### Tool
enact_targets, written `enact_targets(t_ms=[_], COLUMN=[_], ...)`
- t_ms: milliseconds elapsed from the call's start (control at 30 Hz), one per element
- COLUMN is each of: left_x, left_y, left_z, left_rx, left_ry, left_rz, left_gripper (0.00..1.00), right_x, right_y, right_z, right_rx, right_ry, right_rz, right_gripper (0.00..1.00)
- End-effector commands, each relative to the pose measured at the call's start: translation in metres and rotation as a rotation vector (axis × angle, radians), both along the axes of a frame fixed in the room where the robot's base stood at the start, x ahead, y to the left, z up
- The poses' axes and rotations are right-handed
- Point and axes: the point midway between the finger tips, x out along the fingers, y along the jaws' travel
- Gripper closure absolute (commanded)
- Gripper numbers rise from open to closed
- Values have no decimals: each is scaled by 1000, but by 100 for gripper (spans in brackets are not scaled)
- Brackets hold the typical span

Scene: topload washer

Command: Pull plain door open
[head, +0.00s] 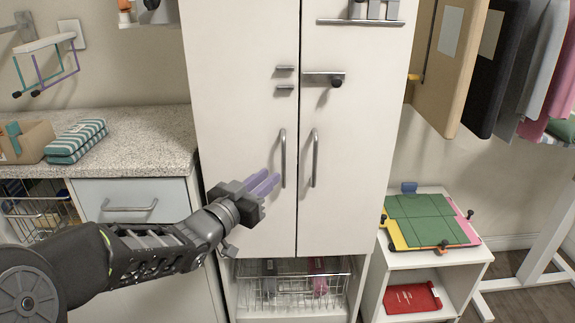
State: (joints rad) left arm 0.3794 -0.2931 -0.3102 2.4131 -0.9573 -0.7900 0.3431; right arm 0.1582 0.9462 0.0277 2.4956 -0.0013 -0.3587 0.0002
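A tall off-white cabinet has two closed doors side by side. The left door (240,110) is mostly bare, with two small grey tabs near its inner edge and a vertical bar handle (283,158). The right door (352,150) has its own vertical handle (314,158) and bears metal rails. My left gripper (271,176) has purple fingers, which look slightly apart with nothing visible between them. It is in front of the left door, just left of that door's handle near its lower part. Contact with the handle cannot be made out. My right gripper is out of view.
A speckled counter (140,135) with a drawer (130,200) stands left of the cabinet. A wire basket (290,290) sits below the doors. At right are a low white shelf (440,263) with a green board (428,220) and hanging clothes (520,70).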

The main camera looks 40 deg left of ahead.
Motion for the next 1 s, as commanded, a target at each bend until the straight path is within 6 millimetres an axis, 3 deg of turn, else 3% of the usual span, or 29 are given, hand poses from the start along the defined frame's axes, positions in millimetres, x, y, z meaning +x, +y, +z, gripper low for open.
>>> enact_targets(t_ms=[167,600,933,1000], left_x=[13,73,77,77], left_y=[0,4,4,4], left_z=[-1,-1,-1,-1], left_rx=[1,0,0,0], left_ry=[2,2,1,1], left_rz=[-2,-2,-1,-1], left_gripper=[81,81,81,86], right_x=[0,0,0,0], right_y=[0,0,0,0], right_z=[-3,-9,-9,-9], right_rx=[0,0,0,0], right_ry=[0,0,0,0], right_rz=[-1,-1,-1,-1], right_gripper=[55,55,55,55])
